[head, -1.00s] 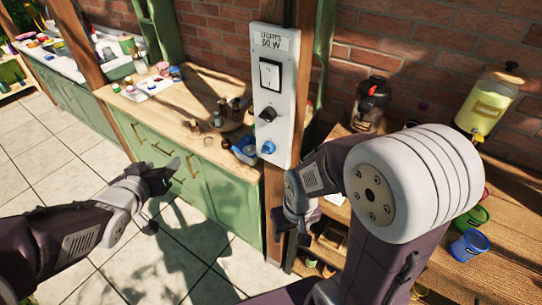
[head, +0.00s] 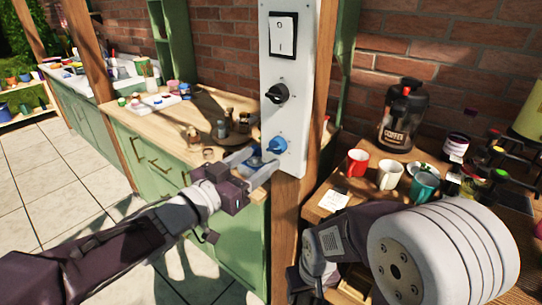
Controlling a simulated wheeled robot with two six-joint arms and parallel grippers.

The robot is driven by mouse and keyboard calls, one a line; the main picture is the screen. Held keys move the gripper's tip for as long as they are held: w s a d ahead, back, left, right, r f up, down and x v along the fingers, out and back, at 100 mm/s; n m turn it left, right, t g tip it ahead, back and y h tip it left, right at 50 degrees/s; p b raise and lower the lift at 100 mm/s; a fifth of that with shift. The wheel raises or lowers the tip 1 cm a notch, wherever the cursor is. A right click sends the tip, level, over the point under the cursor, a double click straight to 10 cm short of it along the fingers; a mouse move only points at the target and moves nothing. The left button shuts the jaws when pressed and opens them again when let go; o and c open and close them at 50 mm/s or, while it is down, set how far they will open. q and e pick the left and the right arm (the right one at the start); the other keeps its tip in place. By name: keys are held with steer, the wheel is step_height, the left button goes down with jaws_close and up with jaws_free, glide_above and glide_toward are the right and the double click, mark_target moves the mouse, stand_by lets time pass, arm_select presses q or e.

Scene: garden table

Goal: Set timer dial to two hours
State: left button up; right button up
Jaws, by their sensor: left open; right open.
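A tall white control panel (head: 301,60) is fixed to the wooden post. It carries a black knob (head: 277,93) in the middle and a blue knob (head: 276,146) near the bottom. I cannot tell from any readable label which is the timer dial. My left gripper (head: 257,164) is open, its fingers pointing right, just below and left of the blue knob; I cannot tell whether it touches. My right gripper (head: 297,284) is low by the post, below the panel, partly hidden and away from both knobs.
The wooden counter (head: 187,118) behind my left gripper holds jars and small pots. On the right table stand a coffee dispenser (head: 402,115), a red mug (head: 357,162), a white mug (head: 390,175) and a teal mug (head: 424,186).

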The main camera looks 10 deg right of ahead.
mark_target(271, 150)
arm_select(q)
steer(key=x, duration=0.5)
steer(key=shift+w+d, duration=0.1)
steer(key=shift+d, duration=0.05)
jaws_close()
steer(key=shift+m+b, duration=0.3)
steer(key=shift+b, duration=0.1)
steer(key=m+b, duration=0.4)
steer(key=m, duration=0.6)
steer(key=shift+m, duration=0.4)
steer(key=shift+m+b, duration=0.3)
